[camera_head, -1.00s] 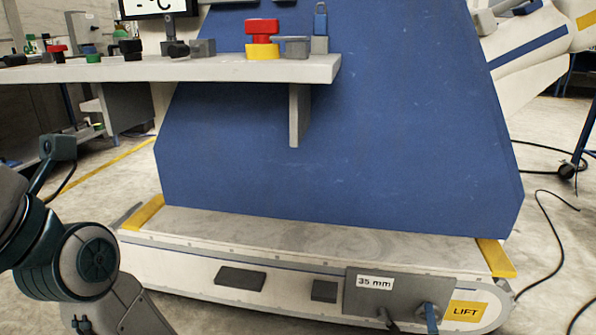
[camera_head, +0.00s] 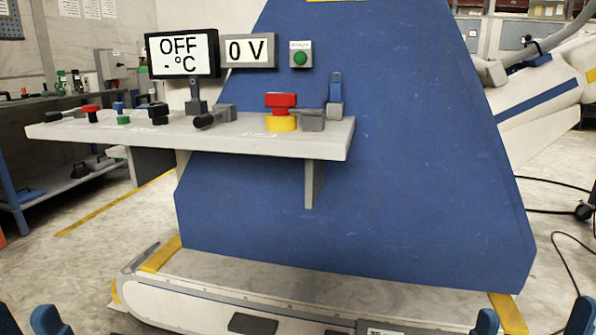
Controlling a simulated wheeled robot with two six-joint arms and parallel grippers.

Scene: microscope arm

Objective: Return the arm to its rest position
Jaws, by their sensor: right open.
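A white arm-like part with a blue stripe (camera_head: 545,102) slopes up to the right behind the large blue housing (camera_head: 360,150). Its ends are hidden or out of view. A shelf (camera_head: 240,140) on the housing carries a red knob on a yellow base (camera_head: 281,112), a blue-topped lever (camera_head: 335,98) and several small controls. The display (camera_head: 182,55) reads "OFF" and "- °C"; another display (camera_head: 248,50) reads "0 V". My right gripper (camera_head: 534,319) is open and empty at the bottom right. My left gripper (camera_head: 28,322) shows two separated tips at the bottom left. Neither touches the machine.
The white base (camera_head: 190,308) has yellow end strips (camera_head: 160,254) and its front is cut off below. A green button (camera_head: 300,58) sits on the housing. A workbench (camera_head: 60,185) stands at the back left. Black cables (camera_head: 556,185) lie on the floor at right. Floor at left is clear.

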